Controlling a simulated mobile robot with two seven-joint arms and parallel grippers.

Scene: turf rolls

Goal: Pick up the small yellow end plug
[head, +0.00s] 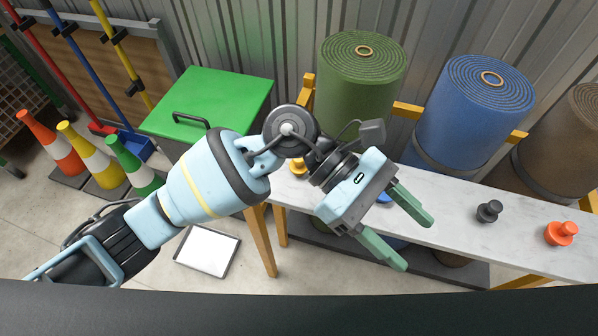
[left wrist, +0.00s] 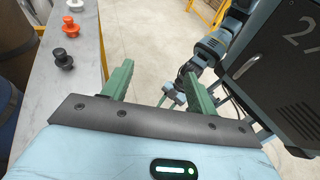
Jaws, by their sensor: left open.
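The small yellow end plug (head: 298,168) sits on the left end of the pale bench in the head view, partly hidden behind my left arm's wrist. My left gripper (head: 417,244) is open and empty, its green fingers pointing down and right over the bench's front edge, well to the right of the yellow plug. In the left wrist view my left gripper (left wrist: 158,82) shows floor between its fingers. The yellow plug is not seen there. An arm of mine beyond the fingers seems to end in my right gripper (left wrist: 172,93), too small to read.
On the bench (head: 450,200) stand a blue plug (head: 384,198), mostly hidden by my gripper, a black plug (head: 489,211) and an orange plug (head: 561,234). Green (head: 360,85) and blue (head: 475,110) turf rolls stand behind. A green-lidded bin (head: 225,100) is left of the bench.

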